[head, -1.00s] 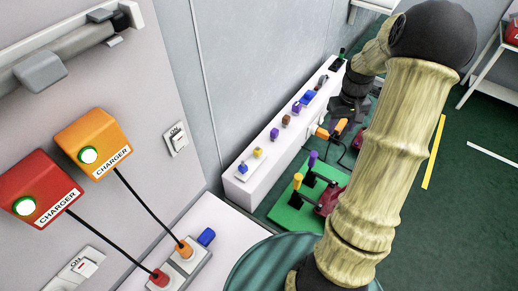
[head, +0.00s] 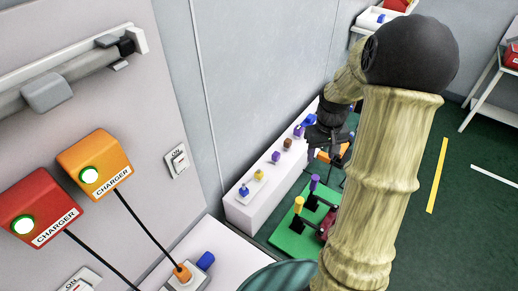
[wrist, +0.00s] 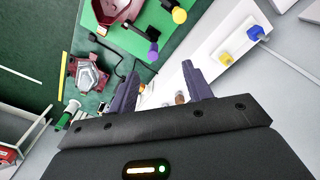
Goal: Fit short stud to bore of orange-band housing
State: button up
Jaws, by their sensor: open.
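My gripper (head: 325,140) is open, its two dark fingers apart in the wrist view (wrist: 162,88). It hangs by the white bench (head: 250,212), above its edge. Small studs or blocks stand in a row on the bench: blue (head: 243,190), yellow (head: 259,174), purple (head: 276,157), brown (head: 287,144) and more. I cannot tell which is the short stud. The brown one shows between my fingertips (wrist: 180,98), apart from them. A dark red housing (wrist: 90,75) lies on the floor side. An orange piece (head: 322,156) is partly hidden behind my gripper; I cannot make out an orange band.
A green board (head: 290,240) holds yellow (head: 299,204) and purple (head: 314,183) upright handles beside a dark red part. Orange (head: 92,163) and red (head: 38,210) chargers with black cables are on the left wall.

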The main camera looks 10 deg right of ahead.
jog(key=s+a+t, duration=0.1)
jog(key=s+a, duration=0.4)
jog(key=a, duration=0.3)
jog(key=s+a+r+t+b, duration=0.1)
jog(key=s+a, duration=0.5)
jog(key=a, duration=0.2)
jog(key=shift+r, duration=0.1)
jog(key=c, duration=0.3)
jog(key=shift+d, duration=0.15)
